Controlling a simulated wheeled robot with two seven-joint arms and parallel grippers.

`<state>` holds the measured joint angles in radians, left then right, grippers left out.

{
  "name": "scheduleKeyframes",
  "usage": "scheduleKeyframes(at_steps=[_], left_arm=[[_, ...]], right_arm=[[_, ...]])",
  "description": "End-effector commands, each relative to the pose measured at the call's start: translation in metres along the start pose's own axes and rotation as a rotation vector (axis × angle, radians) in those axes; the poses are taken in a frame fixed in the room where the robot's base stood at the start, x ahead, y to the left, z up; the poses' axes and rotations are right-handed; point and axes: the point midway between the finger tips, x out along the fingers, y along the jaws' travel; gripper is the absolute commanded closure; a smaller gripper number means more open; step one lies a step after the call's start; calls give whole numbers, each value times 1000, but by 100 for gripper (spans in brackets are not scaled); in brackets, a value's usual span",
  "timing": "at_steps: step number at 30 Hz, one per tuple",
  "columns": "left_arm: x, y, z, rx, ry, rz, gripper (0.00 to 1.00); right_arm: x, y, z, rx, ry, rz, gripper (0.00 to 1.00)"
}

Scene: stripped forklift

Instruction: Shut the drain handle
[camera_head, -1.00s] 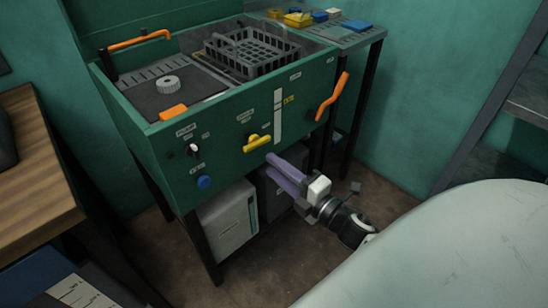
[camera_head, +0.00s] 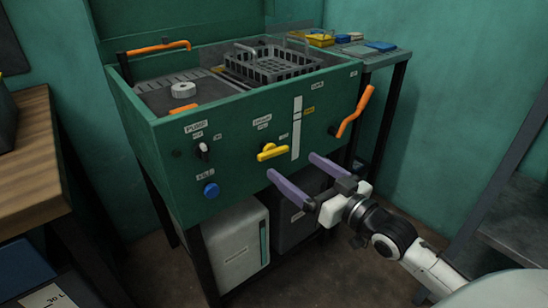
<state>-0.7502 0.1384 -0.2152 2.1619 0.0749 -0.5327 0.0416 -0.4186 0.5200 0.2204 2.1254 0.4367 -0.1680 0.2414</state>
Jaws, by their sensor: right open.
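The drain handle is a yellow lever (camera_head: 272,152) on the green front panel of the sink unit (camera_head: 228,160), below a small label. It lies nearly level, its right end slightly higher. My right gripper (camera_head: 298,166) has two purple fingers spread wide apart and nothing between them. The left finger's tip is just below the yellow handle and the right finger's tip is to its right, near the panel's lower edge. I cannot tell whether a finger touches the panel. My left gripper is not in view.
On the panel are a blue knob (camera_head: 211,190), a black switch (camera_head: 203,151) and an orange lever (camera_head: 355,111) at right. A grey basket (camera_head: 272,64) sits in the sink. A white container (camera_head: 236,246) stands underneath. A wooden table (camera_head: 32,160) is at left.

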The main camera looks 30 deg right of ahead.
Motion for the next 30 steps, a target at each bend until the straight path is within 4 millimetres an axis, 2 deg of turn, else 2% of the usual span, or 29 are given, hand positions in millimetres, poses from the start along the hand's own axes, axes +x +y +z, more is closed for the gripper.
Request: scheduleKeyframes(at_steps=[15,21,30], left_arm=[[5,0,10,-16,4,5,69],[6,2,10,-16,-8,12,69],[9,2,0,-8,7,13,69]], right_arm=[[80,0,0,-5,4,0,9],[94,0,0,-6,1,-1,9],[96,0,-1,-7,1,-1,9]])
